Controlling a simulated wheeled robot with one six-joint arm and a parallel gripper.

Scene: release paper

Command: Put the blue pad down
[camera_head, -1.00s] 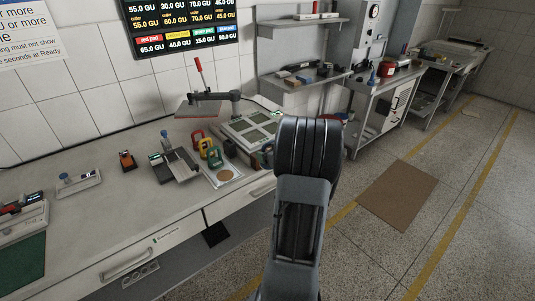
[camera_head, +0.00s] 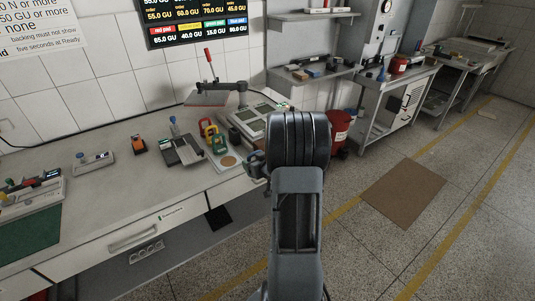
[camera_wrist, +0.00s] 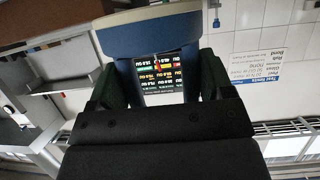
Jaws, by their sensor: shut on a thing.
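My gripper (camera_wrist: 158,78) shows in the wrist view with its two dark fingers apart. They are shut on the blue pad (camera_wrist: 150,36), a broad blue piece with a pale edge strip across the far end of the fingers. In the head view my own arm hides most of the gripper and I cannot make out the pad. The gripper end is beside the bench's right front edge, near the light tray (camera_head: 240,168). Red, yellow and green pads (camera_head: 211,134) stand on or beside that tray, which also has a round brown disc (camera_head: 228,161).
The long bench (camera_head: 110,190) carries a grey device (camera_head: 181,150), an orange item (camera_head: 139,145) and a press with a flat plate (camera_head: 205,98). A red bin (camera_head: 338,130) stands behind my arm. Open floor with a brown mat (camera_head: 405,193) lies right.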

